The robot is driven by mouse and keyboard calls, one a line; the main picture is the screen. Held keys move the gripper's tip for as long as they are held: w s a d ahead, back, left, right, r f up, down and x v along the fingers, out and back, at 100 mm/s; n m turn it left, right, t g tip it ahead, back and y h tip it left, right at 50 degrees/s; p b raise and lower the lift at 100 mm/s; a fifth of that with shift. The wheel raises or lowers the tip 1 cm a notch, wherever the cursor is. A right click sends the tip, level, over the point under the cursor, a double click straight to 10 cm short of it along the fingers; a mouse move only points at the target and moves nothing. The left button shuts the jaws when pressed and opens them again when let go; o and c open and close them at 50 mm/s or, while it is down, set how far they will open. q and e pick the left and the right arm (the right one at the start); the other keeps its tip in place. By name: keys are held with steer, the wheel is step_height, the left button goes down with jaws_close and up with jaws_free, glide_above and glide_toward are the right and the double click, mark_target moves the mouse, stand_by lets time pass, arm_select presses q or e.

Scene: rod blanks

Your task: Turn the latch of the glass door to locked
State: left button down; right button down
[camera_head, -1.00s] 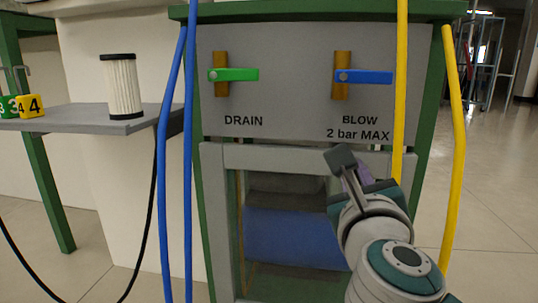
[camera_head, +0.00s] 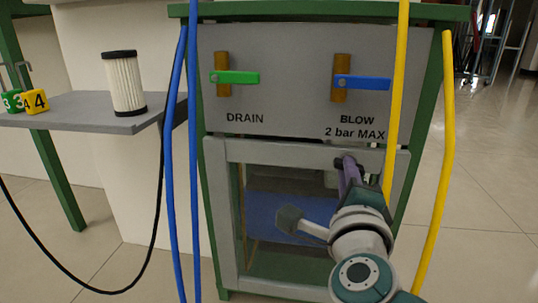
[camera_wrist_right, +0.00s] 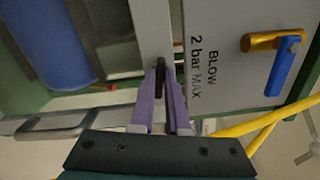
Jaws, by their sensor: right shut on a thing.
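The glass door (camera_head: 265,151) has a grey frame and a pane with a blue shape behind it. The latch (camera_head: 339,162) is a small dark piece at the door's upper right, partly hidden by my fingers. My right gripper (camera_head: 350,166), with purple fingers, is shut on it. In the right wrist view the dark latch (camera_wrist_right: 158,67) shows between the fingertips (camera_wrist_right: 166,72), over the grey door frame. The fingers hide much of it, so I cannot tell its exact angle. My left gripper is not in view.
Above the door are a green DRAIN lever (camera_head: 238,77) and a blue BLOW lever (camera_head: 362,82). A yellow hose (camera_head: 397,100) hangs close to my right arm. Blue hoses (camera_head: 180,150) hang at left. A filter (camera_head: 124,83) stands on a grey shelf (camera_head: 80,112).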

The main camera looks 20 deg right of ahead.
steer(key=shift+n+p, duration=0.4)
steer(key=shift+n, duration=0.8)
steer(key=shift+f, duration=0.1)
steer(key=c, duration=0.9)
jaws_free()
steer(key=p+v, duration=0.3)
steer(key=v, duration=0.7)
